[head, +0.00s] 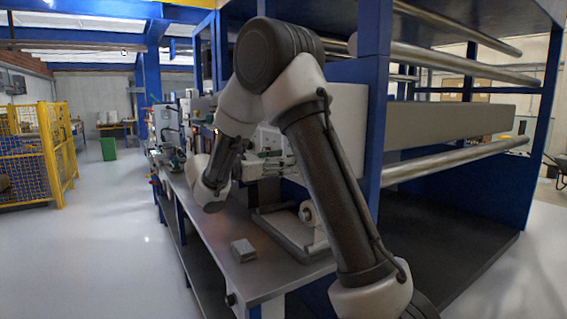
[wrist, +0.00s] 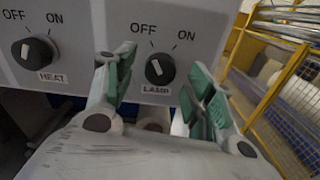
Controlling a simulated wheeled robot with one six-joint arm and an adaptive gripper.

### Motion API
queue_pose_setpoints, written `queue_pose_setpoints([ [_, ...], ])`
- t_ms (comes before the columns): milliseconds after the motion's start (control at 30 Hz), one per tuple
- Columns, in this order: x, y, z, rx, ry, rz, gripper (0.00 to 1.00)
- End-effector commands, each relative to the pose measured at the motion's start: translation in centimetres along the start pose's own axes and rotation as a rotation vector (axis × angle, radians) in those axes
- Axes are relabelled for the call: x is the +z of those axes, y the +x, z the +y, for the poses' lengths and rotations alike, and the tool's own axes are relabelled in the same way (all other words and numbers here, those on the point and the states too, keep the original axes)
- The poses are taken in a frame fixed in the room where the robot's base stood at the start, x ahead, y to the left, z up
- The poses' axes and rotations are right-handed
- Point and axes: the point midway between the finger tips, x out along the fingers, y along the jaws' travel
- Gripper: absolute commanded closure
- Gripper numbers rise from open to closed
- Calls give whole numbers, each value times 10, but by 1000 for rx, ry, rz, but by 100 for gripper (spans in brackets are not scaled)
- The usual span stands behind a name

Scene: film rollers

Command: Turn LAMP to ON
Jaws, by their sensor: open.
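The LAMP knob (wrist: 159,69) is a round black dial with a white pointer bar on a light grey panel, in the wrist view. OFF is printed above it to the left and ON to the right. The pointer leans up and left, toward OFF. My gripper (wrist: 163,74) is open, with a green-padded finger on either side of the knob in the picture. The fingers appear nearer the camera than the panel, and I see no contact. In the head view my gripper (head: 264,166) is small and partly hidden by my arm; the knob cannot be made out.
A HEAT knob (wrist: 35,53) sits left of the LAMP knob on the same panel. A metal bench (head: 225,240) carries a small pale block (head: 243,250). A blue-framed roller machine (head: 440,125) stands at right. A yellow fence (head: 55,150) stands left, across open floor.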

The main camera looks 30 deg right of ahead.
Motion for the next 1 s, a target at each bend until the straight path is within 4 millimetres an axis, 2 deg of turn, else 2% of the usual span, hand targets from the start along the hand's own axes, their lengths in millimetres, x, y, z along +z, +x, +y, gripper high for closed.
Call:
queue_pose_setpoints([
  [133,0,10,0,0,0,-1,46],
  [367,0,11,0,0,0,0,46],
  [467,0,11,0,0,0,0,60],
  [633,0,11,0,0,0,0,91],
  [1000,0,10,0,0,42,0,92],
])
